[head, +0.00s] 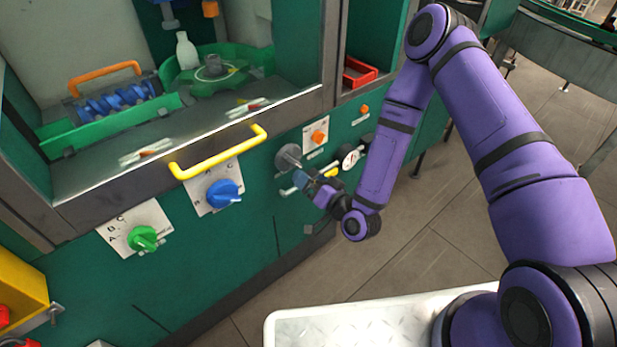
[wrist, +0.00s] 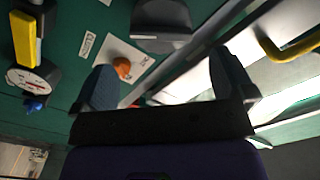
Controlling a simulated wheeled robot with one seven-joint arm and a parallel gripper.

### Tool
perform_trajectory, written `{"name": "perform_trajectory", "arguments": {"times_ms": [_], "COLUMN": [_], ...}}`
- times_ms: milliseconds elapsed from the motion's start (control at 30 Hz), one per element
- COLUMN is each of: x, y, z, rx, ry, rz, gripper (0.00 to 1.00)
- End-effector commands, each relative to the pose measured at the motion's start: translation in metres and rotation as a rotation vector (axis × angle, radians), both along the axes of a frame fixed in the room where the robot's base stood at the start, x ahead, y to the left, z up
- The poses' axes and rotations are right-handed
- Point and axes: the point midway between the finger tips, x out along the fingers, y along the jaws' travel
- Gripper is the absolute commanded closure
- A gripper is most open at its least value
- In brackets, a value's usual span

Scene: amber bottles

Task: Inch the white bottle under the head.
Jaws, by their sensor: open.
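The white bottle (head: 187,50) stands upright at the left rim of the green turntable (head: 235,80), inside the machine. A blue part with a pale stem (head: 168,14) hangs above and left of it; I cannot tell if this is the head. My gripper (head: 303,181) is outside the machine, at the front panel, just below a round grey knob (head: 289,157). In the wrist view the open, empty fingers (wrist: 165,82) stand apart, with the dark grey knob (wrist: 162,24) beyond the fingertips. Bottle and turntable are not in the wrist view.
The panel carries an orange button (head: 318,137), a gauge (head: 350,157), a blue knob (head: 223,193) and a green knob (head: 143,238). A yellow handle (head: 218,153) sticks out left of my gripper. Open floor (head: 410,235) lies to the right.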

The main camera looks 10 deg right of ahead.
Motion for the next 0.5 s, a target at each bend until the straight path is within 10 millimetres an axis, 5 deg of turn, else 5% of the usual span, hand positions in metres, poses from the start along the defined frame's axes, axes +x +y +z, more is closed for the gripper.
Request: {"name": "perform_trajectory", "arguments": {"times_ms": [500], "x": [0.008], "y": [0.004], "z": [0.002], "rx": [0.028], "ry": [0.017], "rz": [0.002], "gripper": [0.00]}}
